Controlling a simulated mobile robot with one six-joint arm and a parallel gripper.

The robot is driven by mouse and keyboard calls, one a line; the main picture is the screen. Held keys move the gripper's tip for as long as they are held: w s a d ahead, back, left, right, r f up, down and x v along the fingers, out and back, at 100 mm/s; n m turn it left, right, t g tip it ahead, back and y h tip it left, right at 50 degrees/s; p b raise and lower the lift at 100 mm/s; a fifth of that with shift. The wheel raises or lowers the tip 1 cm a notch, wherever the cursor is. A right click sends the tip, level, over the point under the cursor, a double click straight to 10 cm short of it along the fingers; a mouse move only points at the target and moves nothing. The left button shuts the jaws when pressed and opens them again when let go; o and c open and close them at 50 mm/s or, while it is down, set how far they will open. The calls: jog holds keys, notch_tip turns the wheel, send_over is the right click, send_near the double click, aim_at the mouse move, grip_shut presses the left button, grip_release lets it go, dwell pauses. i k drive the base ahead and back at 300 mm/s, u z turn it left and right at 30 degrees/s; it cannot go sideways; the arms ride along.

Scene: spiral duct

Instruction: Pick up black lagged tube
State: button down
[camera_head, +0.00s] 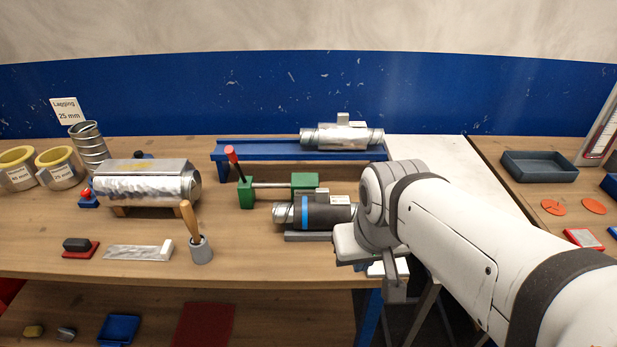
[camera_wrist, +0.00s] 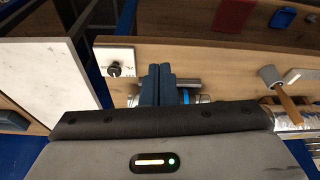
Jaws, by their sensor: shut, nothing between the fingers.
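The black lagged tube (camera_head: 338,214) lies level on a grey stand near the bench's front edge. It has a black sleeve, a blue band, a bare silver spiral end at the left and a small label on top. My gripper (camera_head: 394,291) is shut and empty, to the right of the tube and in front of the bench edge, apart from it as far as I can tell. In the wrist view the shut fingers (camera_wrist: 157,84) hide part of the tube, leaving its blue band (camera_wrist: 186,96) and some silver visible beside them.
A green clamp (camera_head: 305,182) with a red handle stands just behind the tube. A silver duct (camera_head: 342,137) rests on a blue rail (camera_head: 240,151) farther back. Bare bench lies between cup and tube.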

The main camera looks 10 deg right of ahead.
aim_at(321, 211)
jog(key=z, duration=1.1)
jog(key=k, duration=0.85)
jog(key=u, duration=0.75)
jog(key=i, duration=1)
jog(key=u, duration=0.05)
